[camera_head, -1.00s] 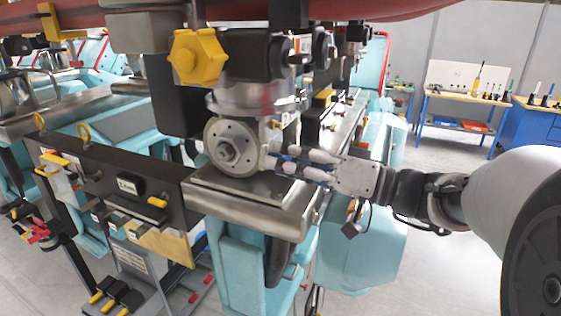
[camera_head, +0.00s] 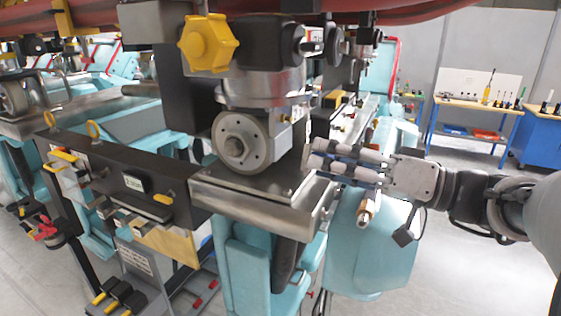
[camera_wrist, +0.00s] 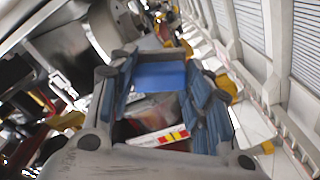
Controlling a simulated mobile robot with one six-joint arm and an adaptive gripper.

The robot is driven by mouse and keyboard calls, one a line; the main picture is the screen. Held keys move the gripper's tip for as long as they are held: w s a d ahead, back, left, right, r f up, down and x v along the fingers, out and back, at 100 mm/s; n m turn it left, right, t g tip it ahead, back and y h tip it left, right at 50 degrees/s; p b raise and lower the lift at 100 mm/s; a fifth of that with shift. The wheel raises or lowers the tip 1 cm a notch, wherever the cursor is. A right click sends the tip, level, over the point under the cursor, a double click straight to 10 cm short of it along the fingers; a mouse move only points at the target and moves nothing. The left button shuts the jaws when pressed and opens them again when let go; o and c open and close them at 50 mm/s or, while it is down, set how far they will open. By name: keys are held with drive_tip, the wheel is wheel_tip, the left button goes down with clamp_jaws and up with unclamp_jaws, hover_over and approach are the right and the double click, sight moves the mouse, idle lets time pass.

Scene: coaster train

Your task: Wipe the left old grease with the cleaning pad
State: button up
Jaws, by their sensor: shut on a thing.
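My gripper (camera_head: 318,158) is to the right of the round metal wheel hub (camera_head: 237,143), apart from it, over the right end of the metal ledge. It is shut on a blue block-like thing, apparently the cleaning pad, which shows between the fingers in the wrist view (camera_wrist: 160,76). In the head view the fingers largely hide the pad. I cannot make out any old grease clearly on the wheel hub or on the metal housing (camera_head: 262,92) above it.
A yellow knob (camera_head: 208,42) sticks out above the wheel hub. A flat metal ledge (camera_head: 265,205) lies below it. A dark tool rail (camera_head: 120,180) with yellow handles is at the left. Workbenches (camera_head: 470,105) stand far back right. Open floor lies at the right.

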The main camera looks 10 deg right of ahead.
drive_tip(key=shift+d, duration=0.1)
drive_tip(key=v, duration=0.3)
drive_tip(key=shift+b, duration=0.4)
